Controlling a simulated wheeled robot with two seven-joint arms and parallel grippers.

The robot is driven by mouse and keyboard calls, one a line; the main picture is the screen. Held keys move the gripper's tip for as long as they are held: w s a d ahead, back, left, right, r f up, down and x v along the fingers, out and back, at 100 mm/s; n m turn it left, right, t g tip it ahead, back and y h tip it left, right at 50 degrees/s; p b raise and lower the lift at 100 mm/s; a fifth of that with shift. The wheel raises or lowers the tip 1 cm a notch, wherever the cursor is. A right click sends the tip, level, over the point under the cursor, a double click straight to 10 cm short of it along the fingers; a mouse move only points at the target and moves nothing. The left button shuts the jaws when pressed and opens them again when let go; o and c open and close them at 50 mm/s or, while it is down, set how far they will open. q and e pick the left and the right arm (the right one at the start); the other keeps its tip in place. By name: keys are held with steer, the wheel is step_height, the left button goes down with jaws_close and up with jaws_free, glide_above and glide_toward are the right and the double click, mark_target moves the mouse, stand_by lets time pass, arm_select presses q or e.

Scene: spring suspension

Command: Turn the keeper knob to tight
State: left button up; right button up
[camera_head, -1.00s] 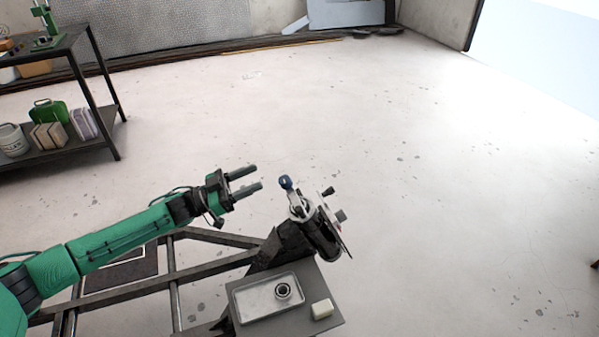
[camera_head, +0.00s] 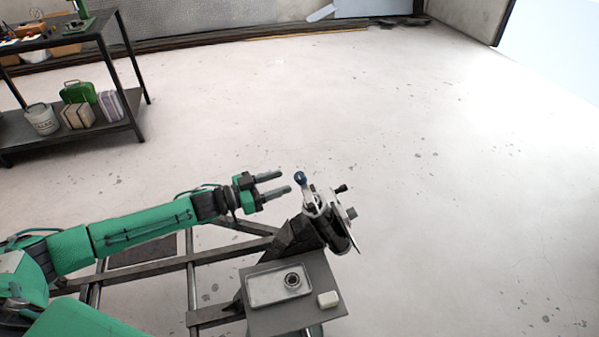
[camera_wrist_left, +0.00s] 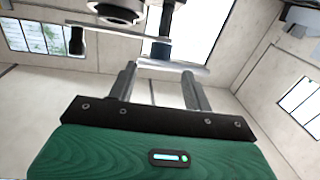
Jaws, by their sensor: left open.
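The spring suspension unit (camera_head: 333,232) is a dark cylinder with metal fittings, tilted on a dark bracket. A blue round-ended part (camera_head: 300,178) sticks up at its upper end. A small black knob (camera_head: 341,188) stands out on its right side. I cannot tell which of these is the keeper knob. My left gripper (camera_head: 288,182) is open and empty, just left of the blue part and apart from it. In the left wrist view, its fingers (camera_wrist_left: 157,85) are spread, with a dark blue cylinder (camera_wrist_left: 160,50) and a pale bar beyond the tips. My right gripper is out of view.
Below the unit, a grey plate (camera_head: 290,316) bears a shallow tray (camera_head: 262,298) with a dark ring (camera_head: 292,280) and a pale block (camera_head: 328,299). A shelf rack (camera_head: 95,131) stands at the far left. Open floor lies to the right.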

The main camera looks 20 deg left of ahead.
mark_target(297, 176)
arm_select(q)
steer(key=p+x, duration=0.1)
steer(key=x, duration=0.5)
steer(key=shift+w+d, duration=0.25)
steer(key=shift+c, duration=0.4)
steer(key=c, duration=0.9)
steer(key=shift+m, duration=0.3)
steer(key=shift+m+g+h, duration=0.7)
steer(key=shift+g, duration=0.1)
steer(key=o, duration=1)
